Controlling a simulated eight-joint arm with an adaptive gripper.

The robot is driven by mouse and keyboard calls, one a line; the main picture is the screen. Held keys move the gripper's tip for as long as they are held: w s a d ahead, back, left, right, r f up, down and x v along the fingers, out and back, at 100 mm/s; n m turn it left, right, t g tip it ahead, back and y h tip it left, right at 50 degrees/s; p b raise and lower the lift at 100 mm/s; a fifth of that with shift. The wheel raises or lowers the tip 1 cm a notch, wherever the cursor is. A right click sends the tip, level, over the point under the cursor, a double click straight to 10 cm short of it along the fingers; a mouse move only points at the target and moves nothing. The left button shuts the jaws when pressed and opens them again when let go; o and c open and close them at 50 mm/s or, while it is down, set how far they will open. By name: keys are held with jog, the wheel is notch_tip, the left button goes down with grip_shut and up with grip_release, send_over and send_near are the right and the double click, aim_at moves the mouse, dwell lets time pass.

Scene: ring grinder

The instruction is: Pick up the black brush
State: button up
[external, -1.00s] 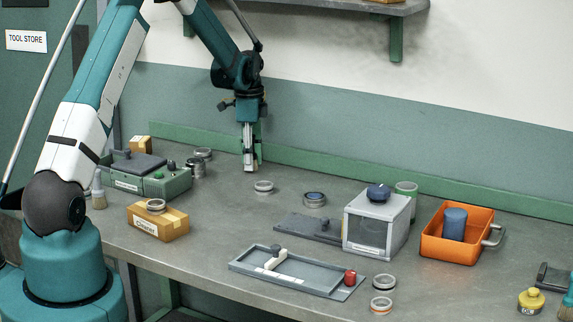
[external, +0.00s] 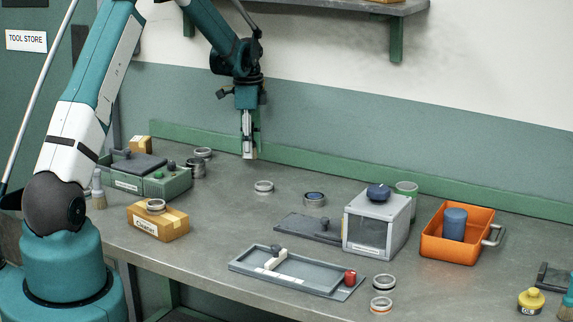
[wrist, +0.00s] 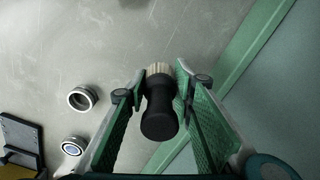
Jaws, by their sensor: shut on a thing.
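The black brush (wrist: 159,112) has a dark rounded handle and a pale ribbed end. In the wrist view it sits between the two green finger pads of my gripper (wrist: 160,90), its handle towards the camera and its pale end towards the bench. In the external view my gripper (external: 249,148) points straight down, shut on the brush, over the back of the bench near the green rail. Little of the brush shows there; the fingers hide most of it.
Two metal rings lie on the bench near my gripper, one plain (external: 264,187) and one with a blue centre (external: 314,198). A green box (external: 178,183) stands left. A clear-fronted case (external: 376,224) and orange bin (external: 451,245) stand right. The green rail (external: 300,160) runs behind.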

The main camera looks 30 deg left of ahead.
notch_tip(320, 180, up, 3)
jog(key=shift+s+r, duration=0.1)
jog(key=shift+r, duration=0.05)
jog(key=s, duration=1.9)
jog(key=shift+s+b, duration=0.25)
jog(key=shift+b, duration=0.05)
